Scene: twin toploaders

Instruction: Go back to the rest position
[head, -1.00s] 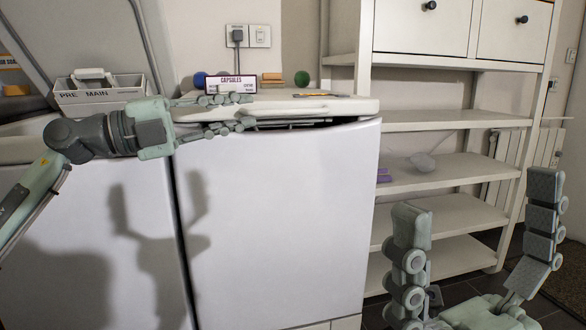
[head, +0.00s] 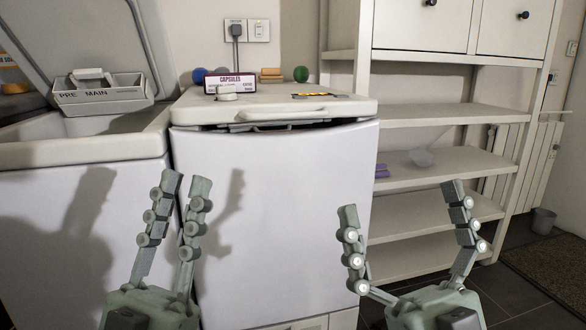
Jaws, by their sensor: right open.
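My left gripper (head: 186,184) is raised in front of the left washer's white front, fingers pointing up. Its fingers are apart with nothing between them. My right gripper (head: 402,198) is raised at the lower right, in front of the right washer's edge and the shelf unit. Its fingers are wide apart and empty. Neither gripper appears to touch anything.
The left toploader (head: 70,151) has its lid (head: 75,40) raised, with a drawer marked PRE and MAIN (head: 100,94). The right toploader's lid (head: 300,108) is down, with a dark gap under its front edge. A capsules box (head: 230,84) stands on it. Shelves (head: 450,115) stand at right.

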